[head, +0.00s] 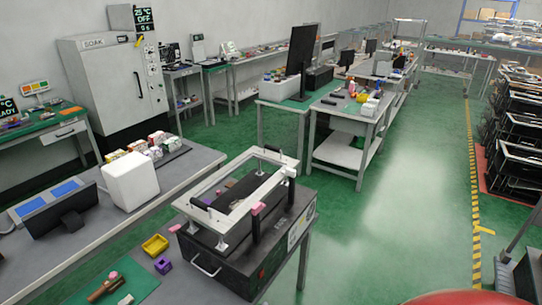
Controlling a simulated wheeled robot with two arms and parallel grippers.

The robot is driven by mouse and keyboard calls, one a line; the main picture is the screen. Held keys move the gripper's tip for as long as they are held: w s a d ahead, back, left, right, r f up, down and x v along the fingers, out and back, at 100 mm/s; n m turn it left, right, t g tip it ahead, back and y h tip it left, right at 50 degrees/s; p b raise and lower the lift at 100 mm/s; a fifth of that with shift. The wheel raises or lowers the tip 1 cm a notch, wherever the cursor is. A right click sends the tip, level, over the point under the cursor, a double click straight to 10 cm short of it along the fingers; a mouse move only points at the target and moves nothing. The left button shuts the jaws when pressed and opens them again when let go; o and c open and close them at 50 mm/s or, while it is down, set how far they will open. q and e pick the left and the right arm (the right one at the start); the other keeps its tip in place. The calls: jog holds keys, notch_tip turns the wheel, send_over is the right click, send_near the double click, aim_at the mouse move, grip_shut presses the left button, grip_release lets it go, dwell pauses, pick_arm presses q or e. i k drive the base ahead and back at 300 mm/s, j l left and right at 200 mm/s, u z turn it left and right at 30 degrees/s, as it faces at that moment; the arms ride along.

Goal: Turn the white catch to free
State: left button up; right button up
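A black box fixture (225,265) stands on the grey bench in the lower middle of the head view. A white rectangular frame (242,208) is above it, with dark parts inside. A small white piece (289,171) sits at the frame's right corner; it may be the white catch, but its setting is too small to tell. Neither of my grippers is in view.
A yellow tray (155,245), a purple block (163,265) and a green mat (125,287) lie left of the fixture. A white box (131,181) and a dark monitor (67,212) stand further left. Open green floor (390,220) lies to the right.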

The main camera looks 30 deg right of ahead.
aim_at(289, 171)
jog(key=z, duration=1.2)
